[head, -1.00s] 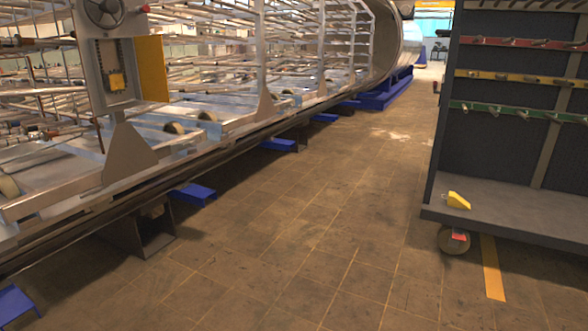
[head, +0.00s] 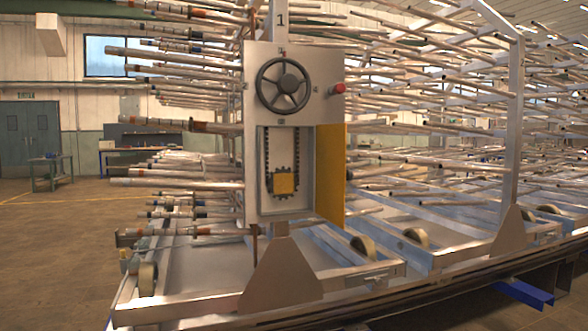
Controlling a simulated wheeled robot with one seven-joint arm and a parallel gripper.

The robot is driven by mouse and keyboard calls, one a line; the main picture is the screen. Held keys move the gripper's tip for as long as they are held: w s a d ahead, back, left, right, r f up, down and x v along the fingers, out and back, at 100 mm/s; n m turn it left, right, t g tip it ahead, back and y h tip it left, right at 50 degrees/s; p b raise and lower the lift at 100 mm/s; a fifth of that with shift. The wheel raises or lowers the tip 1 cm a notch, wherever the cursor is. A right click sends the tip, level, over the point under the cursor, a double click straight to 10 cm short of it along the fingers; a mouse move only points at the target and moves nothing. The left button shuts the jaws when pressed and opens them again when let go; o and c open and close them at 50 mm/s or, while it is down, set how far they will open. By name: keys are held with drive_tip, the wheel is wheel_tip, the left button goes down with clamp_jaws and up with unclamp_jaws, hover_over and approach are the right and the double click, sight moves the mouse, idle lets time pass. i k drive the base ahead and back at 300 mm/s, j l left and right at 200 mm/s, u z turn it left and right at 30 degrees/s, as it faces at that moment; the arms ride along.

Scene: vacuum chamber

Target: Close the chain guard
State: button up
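The chain guard (head: 331,174) is a yellow panel on the right side of a grey control plate (head: 253,217) in the head view. It stands open, swung out to the right. The recess beside it is uncovered and shows a dark chain (head: 297,152) and a toothed sprocket with a yellow square block (head: 284,184) in front. My gripper is not in view.
A black handwheel (head: 284,86) sits above the recess, with a red button (head: 338,88) to its right. Many long rods stick out at left and right. A wheeled metal frame base (head: 203,305) runs below. Open floor (head: 48,265) lies at left.

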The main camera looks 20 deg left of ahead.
sight(332, 174)
drive_tip(key=i+l+u, duration=0.15)
drive_tip(key=i+u, duration=0.3)
drive_tip(key=i+l+u, duration=0.25)
drive_tip(key=u, duration=0.25)
drive_tip(key=i+l+u, duration=0.6)
drive_tip(key=l+u, duration=0.45)
drive_tip(key=l, duration=0.2)
drive_tip(key=k+l+u, duration=0.15)
drive_tip(key=l, duration=0.2)
drive_tip(key=i+l, duration=0.05)
